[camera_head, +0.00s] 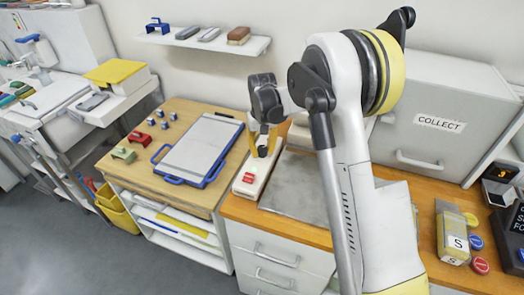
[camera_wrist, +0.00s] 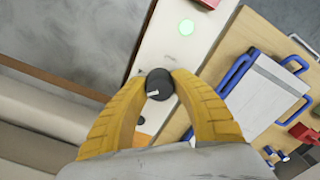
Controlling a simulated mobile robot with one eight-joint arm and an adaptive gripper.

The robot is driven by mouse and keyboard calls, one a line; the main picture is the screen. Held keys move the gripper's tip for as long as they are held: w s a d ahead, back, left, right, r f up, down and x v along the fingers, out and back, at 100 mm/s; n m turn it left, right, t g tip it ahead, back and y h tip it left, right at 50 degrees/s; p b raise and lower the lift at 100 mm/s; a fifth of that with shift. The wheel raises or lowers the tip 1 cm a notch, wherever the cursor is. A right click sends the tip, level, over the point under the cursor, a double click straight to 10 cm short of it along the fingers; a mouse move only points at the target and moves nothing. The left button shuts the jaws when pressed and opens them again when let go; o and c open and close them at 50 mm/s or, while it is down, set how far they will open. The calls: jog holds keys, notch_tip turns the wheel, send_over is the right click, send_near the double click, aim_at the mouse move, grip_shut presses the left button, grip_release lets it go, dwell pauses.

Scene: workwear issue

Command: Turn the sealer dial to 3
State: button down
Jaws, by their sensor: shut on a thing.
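The sealer (camera_head: 252,178) is a long white unit with a red label, lying on the wooden counter in the head view. It also shows in the wrist view (camera_wrist: 175,45), with a round green spot near its far end. The dial (camera_wrist: 159,84) is a small black knob with a pale pointer mark on the sealer's top. My gripper (camera_head: 263,150) is over the sealer, and in the wrist view its yellow fingers (camera_wrist: 160,85) are closed on the dial from both sides. The numbers around the dial cannot be read; the fingers hide part of its surroundings.
A grey plate (camera_head: 295,190) lies right of the sealer. A blue-framed board (camera_head: 200,150) lies on the wooden table to the left. A grey COLLECT cabinet (camera_head: 440,122) stands behind my arm. A wall shelf (camera_head: 205,42) holds several small items.

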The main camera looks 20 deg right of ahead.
aim_at(262, 147)
dwell(0.3)
jog(key=c, duration=1)
grip_release()
jog(key=shift+r, duration=0.1)
notch_tip(262, 147, up, 12)
jog(key=shift+f, duration=0.1)
